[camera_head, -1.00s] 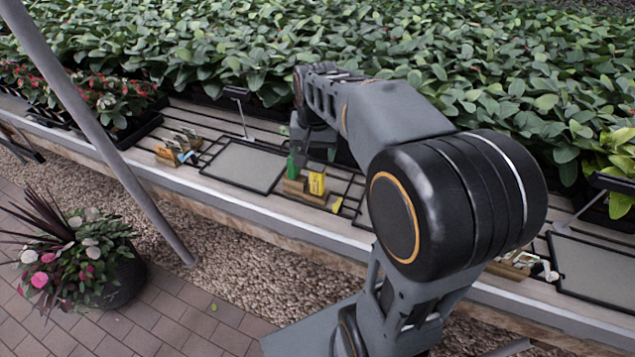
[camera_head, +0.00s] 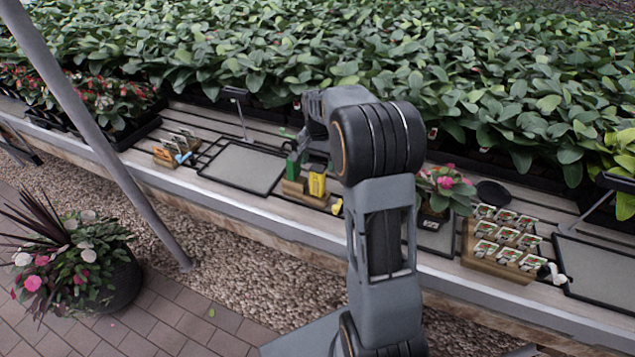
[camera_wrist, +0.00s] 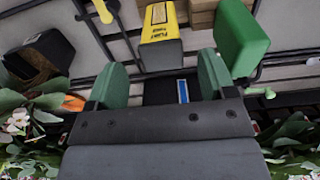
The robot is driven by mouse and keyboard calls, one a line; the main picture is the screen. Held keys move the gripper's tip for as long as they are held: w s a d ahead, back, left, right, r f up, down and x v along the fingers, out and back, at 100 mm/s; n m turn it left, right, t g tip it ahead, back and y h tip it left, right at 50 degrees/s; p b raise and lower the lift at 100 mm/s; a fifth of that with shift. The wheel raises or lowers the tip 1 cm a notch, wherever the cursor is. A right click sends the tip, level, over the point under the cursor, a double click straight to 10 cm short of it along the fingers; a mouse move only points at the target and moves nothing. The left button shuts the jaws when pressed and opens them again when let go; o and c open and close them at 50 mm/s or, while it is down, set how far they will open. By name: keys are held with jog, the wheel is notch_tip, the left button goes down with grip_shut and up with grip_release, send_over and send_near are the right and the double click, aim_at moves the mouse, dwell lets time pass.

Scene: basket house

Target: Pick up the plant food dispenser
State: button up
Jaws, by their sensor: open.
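The plant food dispenser is a yellow and black box with "PLANT FOOD" lettering; in the wrist view the yellow dispenser (camera_wrist: 160,22) is at the top centre. In the head view the dispenser (camera_head: 317,186) stands in a wooden holder (camera_head: 304,198) on the bench. A green container (camera_wrist: 242,38) is close beside it, and also shows in the head view (camera_head: 291,167). My gripper (camera_wrist: 163,80) is open, its two green-padded fingers apart and empty. The dispenser lies beyond the fingertips, in line with the gap. The arm hides most of the gripper in the head view.
Dense leafy plants (camera_head: 330,45) line the bench behind. A wooden tray of seed packets (camera_head: 500,260) and a pink-flowered pot (camera_head: 440,190) are at right. A flat grey tray (camera_head: 240,168) and small tools (camera_head: 178,148) are at left. A slanted pole (camera_head: 100,135) stands in front.

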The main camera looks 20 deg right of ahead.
aim_at(317, 167)
jog(key=shift+a+f, duration=0.1)
jog(key=shift+f, duration=2.65)
jog(key=c, duration=1.1)
